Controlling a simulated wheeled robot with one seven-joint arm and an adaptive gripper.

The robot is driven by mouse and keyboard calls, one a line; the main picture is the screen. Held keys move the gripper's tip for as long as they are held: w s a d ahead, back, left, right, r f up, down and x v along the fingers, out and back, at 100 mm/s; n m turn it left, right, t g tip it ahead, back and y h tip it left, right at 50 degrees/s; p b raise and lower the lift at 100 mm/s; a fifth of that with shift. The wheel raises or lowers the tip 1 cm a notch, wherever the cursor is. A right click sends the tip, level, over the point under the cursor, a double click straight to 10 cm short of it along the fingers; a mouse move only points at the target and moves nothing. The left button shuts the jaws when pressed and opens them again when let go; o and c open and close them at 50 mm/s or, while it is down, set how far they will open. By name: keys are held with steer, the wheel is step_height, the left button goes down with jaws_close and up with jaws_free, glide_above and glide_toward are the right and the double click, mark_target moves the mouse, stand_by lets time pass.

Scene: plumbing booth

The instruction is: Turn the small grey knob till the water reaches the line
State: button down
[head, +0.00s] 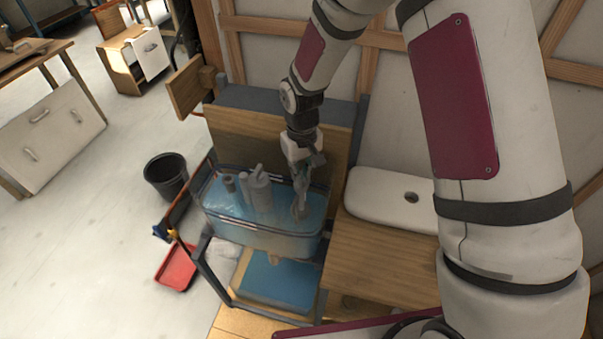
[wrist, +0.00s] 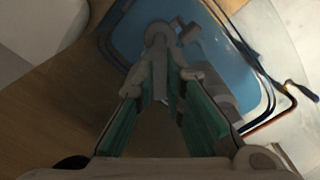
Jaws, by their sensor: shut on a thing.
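A clear open tank (head: 262,238) holds blue water (head: 235,213) and stands on a dark frame. Grey upright fittings (head: 260,190) stand in it, left of my gripper. My gripper (head: 301,192) reaches down into the tank's right part. In the wrist view, its green-padded fingers (wrist: 163,80) close around a slim grey part, which I take to be the small grey knob (wrist: 160,72). A round grey piece (wrist: 157,33) shows just beyond the fingertips. The fingers partly hide the knob, and its turn cannot be read. I cannot clearly tell the line from the tank's edges.
A white cistern lid (head: 385,190) lies on the wooden top (head: 375,250) right of the tank. A wooden panel (head: 275,135) stands behind the tank. A black bucket (head: 166,175) and a red tray (head: 177,267) are on the floor at left.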

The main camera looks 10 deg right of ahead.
steer(key=c, duration=1.7)
jaws_free()
steer(key=shift+o, duration=0.2)
step_height(320, 180, up, 12)
